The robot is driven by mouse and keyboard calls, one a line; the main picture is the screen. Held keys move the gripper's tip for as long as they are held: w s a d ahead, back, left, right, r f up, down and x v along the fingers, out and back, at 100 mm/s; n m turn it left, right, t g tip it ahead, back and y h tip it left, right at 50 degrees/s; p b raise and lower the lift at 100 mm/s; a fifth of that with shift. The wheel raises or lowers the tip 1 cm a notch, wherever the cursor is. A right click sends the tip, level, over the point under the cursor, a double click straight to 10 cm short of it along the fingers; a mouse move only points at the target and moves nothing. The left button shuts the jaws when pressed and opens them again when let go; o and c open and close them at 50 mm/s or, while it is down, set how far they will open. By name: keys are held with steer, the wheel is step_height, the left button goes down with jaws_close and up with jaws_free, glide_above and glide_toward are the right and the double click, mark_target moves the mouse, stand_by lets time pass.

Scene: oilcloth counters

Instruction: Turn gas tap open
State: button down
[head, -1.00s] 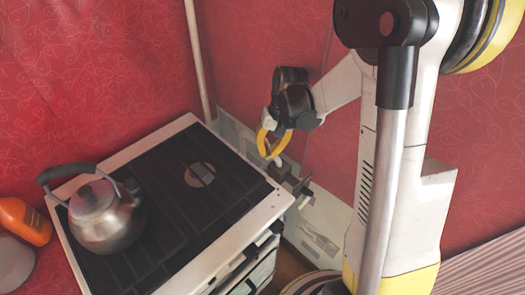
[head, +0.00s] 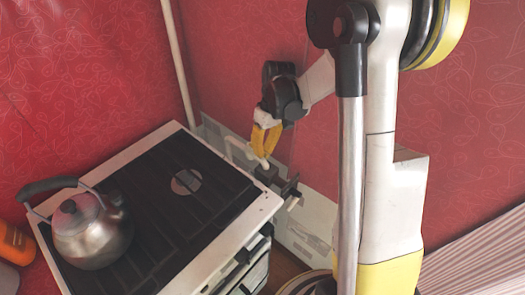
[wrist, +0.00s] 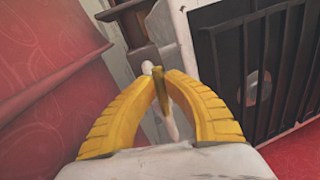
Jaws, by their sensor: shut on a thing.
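My gripper (head: 263,152) points down beside the back right corner of the stove, its yellow fingers close together. In the wrist view my gripper (wrist: 161,78) is shut on a narrow yellow-brown lever, which I take to be the gas tap handle (wrist: 161,92). The lever stands between the fingertips, with a white pipe (wrist: 170,124) behind it. The fingers hide part of the tap. In the head view a pale end of the pipe shows just under the fingertips, next to a dark fitting (head: 267,174). How far the tap is turned I cannot tell.
The stove (head: 155,205) with its dark grate stands left of my gripper. A steel kettle (head: 92,235) sits on its left side. An orange bottle (head: 14,243) is at the far left. Red walls stand close behind, with a pale upright pipe (head: 178,65) at the corner.

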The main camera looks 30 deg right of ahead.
stand_by(0.3)
steer(key=c, duration=1.4)
jaws_free()
step_height(320, 180, up, 10)
